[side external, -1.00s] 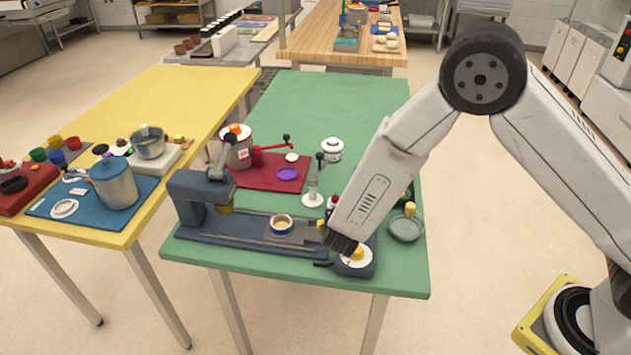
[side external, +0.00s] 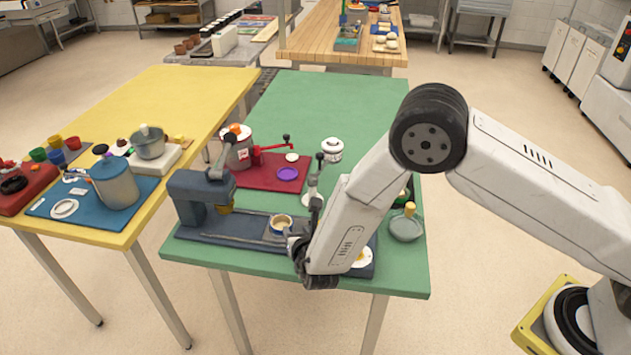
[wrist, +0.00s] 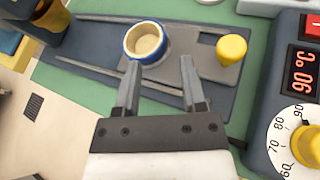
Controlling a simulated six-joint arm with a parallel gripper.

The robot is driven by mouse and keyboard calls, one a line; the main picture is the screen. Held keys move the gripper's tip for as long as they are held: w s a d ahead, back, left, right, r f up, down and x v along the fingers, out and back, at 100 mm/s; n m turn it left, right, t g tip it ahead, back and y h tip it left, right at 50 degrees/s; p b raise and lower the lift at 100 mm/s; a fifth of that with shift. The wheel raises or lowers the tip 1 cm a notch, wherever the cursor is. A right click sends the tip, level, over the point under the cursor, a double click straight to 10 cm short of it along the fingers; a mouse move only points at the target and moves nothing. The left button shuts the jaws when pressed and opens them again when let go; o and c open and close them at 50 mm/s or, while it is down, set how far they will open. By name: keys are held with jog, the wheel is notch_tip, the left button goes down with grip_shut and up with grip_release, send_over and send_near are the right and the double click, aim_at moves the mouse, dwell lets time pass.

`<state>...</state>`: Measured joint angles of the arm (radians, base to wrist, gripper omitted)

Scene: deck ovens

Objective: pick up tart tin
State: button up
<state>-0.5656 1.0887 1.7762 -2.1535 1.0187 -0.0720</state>
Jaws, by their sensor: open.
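The round tart tin (side external: 281,224), with a blue rim and a pale beige inside, stands upright on the grey plate of the dark press in the side external view. In the wrist view the tart tin (wrist: 130,45) is just beyond my fingertips, a little left of centre. My gripper (wrist: 160,68) is open, its fingers apart and nothing between them. In the side external view my gripper (side external: 298,237) is close to the tin on its near right side, partly hidden by my own wrist. I cannot tell whether a finger touches the tin.
A yellow knob (wrist: 231,49) stands on the plate right of the tin. The dark blue press head (side external: 200,190) rises to its left. A control box with dial and display (wrist: 292,120) is at the right. A red mat (side external: 268,176) with a purple disc lies behind.

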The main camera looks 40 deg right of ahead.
aim_at(290, 219)
jog(key=shift+w+d+f, duration=0.2)
jog(key=shift+w, duration=0.3)
jog(key=shift+w, duration=0.1)
jog(key=shift+x, duration=2.55)
grip_shut()
